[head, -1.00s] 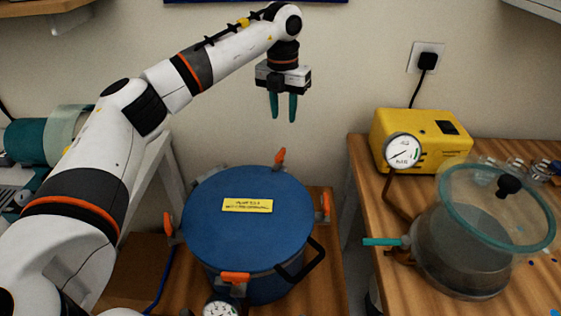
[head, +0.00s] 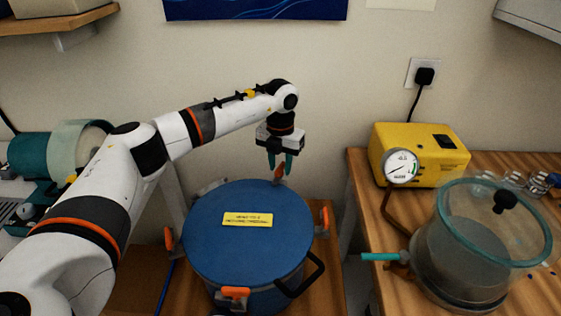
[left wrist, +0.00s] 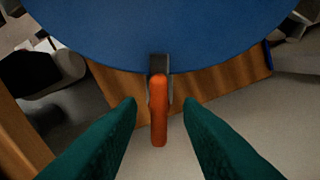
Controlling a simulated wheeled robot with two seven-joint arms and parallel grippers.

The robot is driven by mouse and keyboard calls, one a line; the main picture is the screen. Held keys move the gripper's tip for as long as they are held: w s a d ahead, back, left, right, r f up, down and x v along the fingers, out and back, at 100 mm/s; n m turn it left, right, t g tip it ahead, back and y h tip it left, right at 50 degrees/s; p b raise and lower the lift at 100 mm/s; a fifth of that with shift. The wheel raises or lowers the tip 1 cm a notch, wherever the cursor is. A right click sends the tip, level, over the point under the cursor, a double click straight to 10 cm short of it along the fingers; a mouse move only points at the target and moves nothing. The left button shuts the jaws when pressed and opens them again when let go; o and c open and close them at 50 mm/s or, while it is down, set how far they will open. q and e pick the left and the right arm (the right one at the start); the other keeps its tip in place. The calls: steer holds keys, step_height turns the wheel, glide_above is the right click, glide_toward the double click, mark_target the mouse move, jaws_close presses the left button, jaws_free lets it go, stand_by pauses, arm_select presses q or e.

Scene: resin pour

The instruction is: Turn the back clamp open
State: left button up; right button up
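The blue pot lid (head: 248,255) carries orange-handled clamps around its rim. The back clamp (head: 279,173) stands at the far edge of the lid, and its orange handle (left wrist: 159,110) shows in the middle of the left wrist view. My left gripper (head: 279,163) is above and around the back clamp handle. In the left wrist view its two teal fingers (left wrist: 158,122) are apart, one on each side of the handle, with a gap on both sides. My right gripper is in neither view.
Other orange clamps sit at the left (head: 168,239), right (head: 325,219) and front (head: 235,293) of the lid. A black handle (head: 303,278) sticks out at front right. A yellow pump (head: 420,150) and a glass chamber (head: 470,262) stand on the right-hand bench.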

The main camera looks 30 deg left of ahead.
arm_select(q)
jaws_close()
steer(key=shift+m, duration=0.3)
steer(key=m, duration=0.3)
steer(key=shift+m, duration=0.3)
steer(key=m, duration=0.4)
steer(key=shift+d+r+b, duration=0.1)
steer(key=shift+b, duration=0.3)
steer(key=m, duration=0.9)
steer(key=shift+m+b, duration=0.3)
steer(key=shift+b, duration=0.1)
